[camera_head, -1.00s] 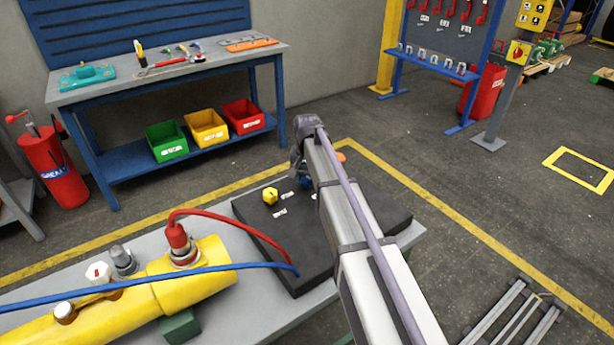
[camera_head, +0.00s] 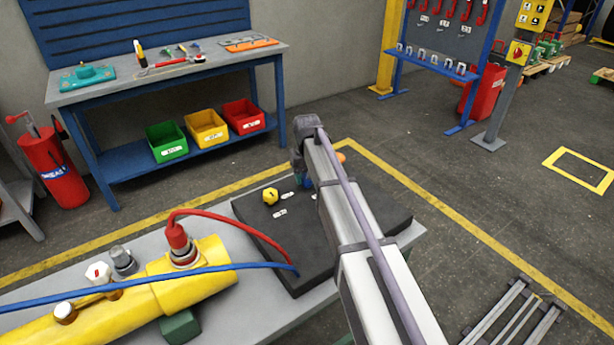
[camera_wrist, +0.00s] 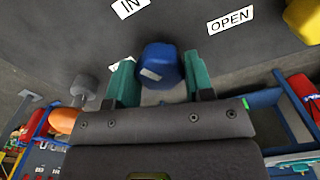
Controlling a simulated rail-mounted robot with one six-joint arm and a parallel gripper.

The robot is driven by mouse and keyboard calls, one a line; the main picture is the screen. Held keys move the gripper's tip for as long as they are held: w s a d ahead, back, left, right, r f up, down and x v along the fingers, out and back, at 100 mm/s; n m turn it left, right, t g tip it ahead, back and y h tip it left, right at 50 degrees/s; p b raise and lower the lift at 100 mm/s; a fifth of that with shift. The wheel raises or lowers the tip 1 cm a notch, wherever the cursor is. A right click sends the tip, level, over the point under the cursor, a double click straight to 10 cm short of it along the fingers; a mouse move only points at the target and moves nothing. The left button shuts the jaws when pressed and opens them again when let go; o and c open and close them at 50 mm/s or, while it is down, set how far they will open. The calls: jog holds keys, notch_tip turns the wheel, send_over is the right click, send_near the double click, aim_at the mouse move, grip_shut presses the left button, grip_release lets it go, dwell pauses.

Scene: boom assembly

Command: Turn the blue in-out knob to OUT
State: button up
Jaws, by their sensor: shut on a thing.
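The blue in-out knob (camera_wrist: 160,66) shows in the wrist view between the two teal fingers of my gripper (camera_wrist: 160,74). The fingers are shut on its sides. A white mark shows on the knob, turned at an angle. An "IN" label (camera_wrist: 130,6) lies to its upper left on the dark panel, and an "OPEN" label (camera_wrist: 231,20) to its upper right. In the head view my gripper (camera_head: 304,181) is down at the black control box (camera_head: 345,225), and my arm hides most of the knob.
A yellow knob (camera_head: 270,196) stands on the box left of my gripper. An orange part (camera_wrist: 63,120) and a grey part (camera_wrist: 84,88) show left of the fingers. Red (camera_head: 250,222) and blue (camera_head: 150,282) hoses run by the box, and a yellow cylinder (camera_head: 190,285) lies left.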

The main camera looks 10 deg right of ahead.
jog(key=n, duration=0.6)
jog(key=shift+n, duration=0.3)
jog(key=n, duration=0.5)
jog(key=shift+n, duration=0.4)
jog(key=o, duration=0.9)
jog(key=shift+r, duration=0.1)
notch_tip(320, 180, up, 11)
jog(key=p, duration=1.1)
jog(key=shift+f, duration=0.2)
